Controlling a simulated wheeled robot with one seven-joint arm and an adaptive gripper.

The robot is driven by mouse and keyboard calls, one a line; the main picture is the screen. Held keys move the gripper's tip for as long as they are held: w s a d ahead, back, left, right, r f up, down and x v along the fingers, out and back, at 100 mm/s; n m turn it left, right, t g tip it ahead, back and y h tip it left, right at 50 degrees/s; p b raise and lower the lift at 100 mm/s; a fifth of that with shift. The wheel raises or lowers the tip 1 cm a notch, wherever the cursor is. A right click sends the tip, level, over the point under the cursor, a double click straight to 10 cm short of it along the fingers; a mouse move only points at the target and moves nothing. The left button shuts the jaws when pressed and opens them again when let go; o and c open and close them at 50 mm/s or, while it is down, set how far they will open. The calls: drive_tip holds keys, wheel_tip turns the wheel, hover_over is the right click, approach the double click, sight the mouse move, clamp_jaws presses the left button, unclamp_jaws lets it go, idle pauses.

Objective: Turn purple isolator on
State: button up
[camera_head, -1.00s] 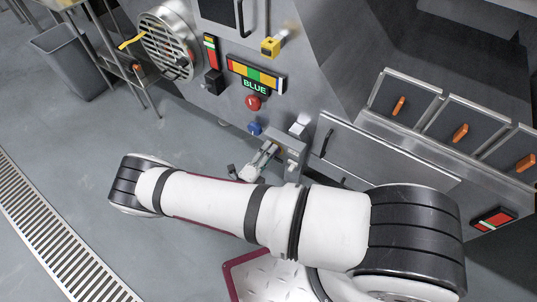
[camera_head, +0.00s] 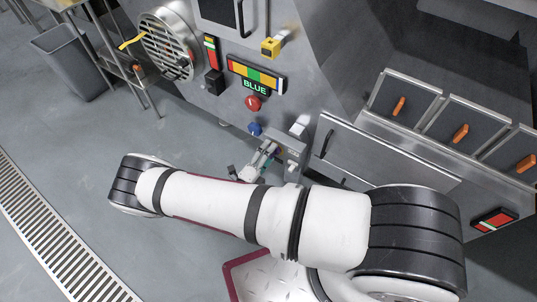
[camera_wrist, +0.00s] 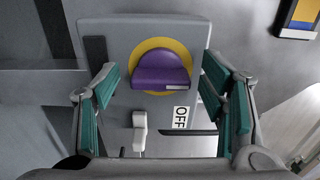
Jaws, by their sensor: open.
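The purple isolator (camera_wrist: 160,70) is a purple knob on a yellow disc, set on a grey box, in the wrist view. In the head view my gripper (camera_head: 266,157) is at the grey isolator box (camera_head: 291,150) on the machine's lower front. The knob's face is not clear in that view.
A red button (camera_head: 253,103) and a blue knob (camera_head: 255,128) are on the panel above and left of the box. A display reading BLUE (camera_head: 256,86) is above them. A small light-grey lever (camera_wrist: 139,131) sits below the knob. Open floor lies left.

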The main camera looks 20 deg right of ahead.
drive_tip(key=v, duration=1.2)
